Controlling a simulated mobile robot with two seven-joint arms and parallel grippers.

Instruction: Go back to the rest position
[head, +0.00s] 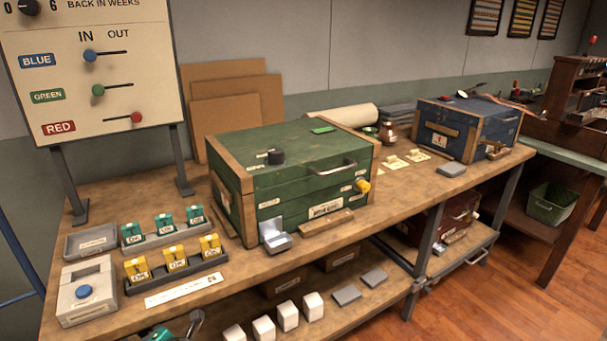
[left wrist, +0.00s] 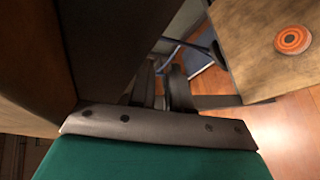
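My left gripper (head: 195,320) shows only in part at the bottom edge of the head view, below the front edge of the workbench (head: 265,262). Its teal wrist housing is beside it. In the left wrist view, the two dark fingers of the left gripper (left wrist: 164,88) stand close together with a narrow gap, and I see nothing held between them. How far they are apart is not clear. My right gripper is not in view.
The bench holds a green wooden chest (head: 290,180), a blue chest (head: 468,125), a rack of yellow tags (head: 175,268), a button box (head: 87,292) and a slider board (head: 90,70). White blocks (head: 288,312) sit on the lower shelf. Wooden floor (head: 500,290) is clear at right.

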